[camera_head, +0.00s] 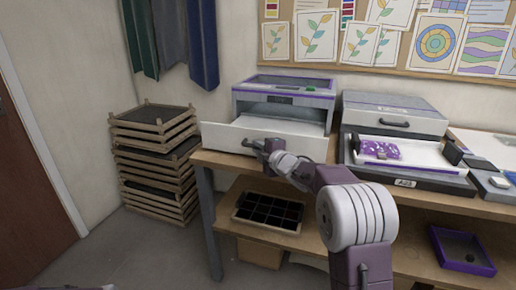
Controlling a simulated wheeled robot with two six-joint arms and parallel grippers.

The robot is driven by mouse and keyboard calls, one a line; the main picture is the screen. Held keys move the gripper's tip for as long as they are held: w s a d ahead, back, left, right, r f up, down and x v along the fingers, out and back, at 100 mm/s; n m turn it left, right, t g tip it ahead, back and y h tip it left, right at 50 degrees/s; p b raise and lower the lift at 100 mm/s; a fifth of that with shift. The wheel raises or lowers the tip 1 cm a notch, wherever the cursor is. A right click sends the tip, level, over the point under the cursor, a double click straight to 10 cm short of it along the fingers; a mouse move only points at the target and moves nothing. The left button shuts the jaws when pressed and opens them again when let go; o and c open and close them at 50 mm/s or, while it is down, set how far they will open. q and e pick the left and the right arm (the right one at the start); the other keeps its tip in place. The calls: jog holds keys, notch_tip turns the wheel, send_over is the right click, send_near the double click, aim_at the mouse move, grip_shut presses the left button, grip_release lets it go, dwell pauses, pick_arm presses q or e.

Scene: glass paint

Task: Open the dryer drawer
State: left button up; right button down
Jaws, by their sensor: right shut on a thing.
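The dryer (285,88) is a grey box with purple trim at the left end of the workbench. Its white drawer (228,136) is pulled out toward me, and the bare inner floor shows behind the front panel. My right gripper (256,145) is at the middle of the drawer front, shut on the drawer handle. The fingers hide most of the handle. My left gripper is not in view.
A second grey unit (395,112) with a tray holding a purple patterned piece (380,148) stands right of the dryer. Stacked wooden frames (155,160) stand left of the bench. A black compartment tray (268,211) and purple tray (462,250) lie on the lower shelf.

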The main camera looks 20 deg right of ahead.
jog(key=shift+s+a, duration=0.2)
jog(key=shift+s, duration=0.05)
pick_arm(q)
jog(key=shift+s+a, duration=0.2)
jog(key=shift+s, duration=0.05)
pick_arm(e)
jog(key=c, duration=1.4)
grip_release()
jog(key=shift+d, duration=0.1)
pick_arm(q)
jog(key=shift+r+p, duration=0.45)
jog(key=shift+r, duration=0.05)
pick_arm(e)
jog(key=v, duration=0.9)
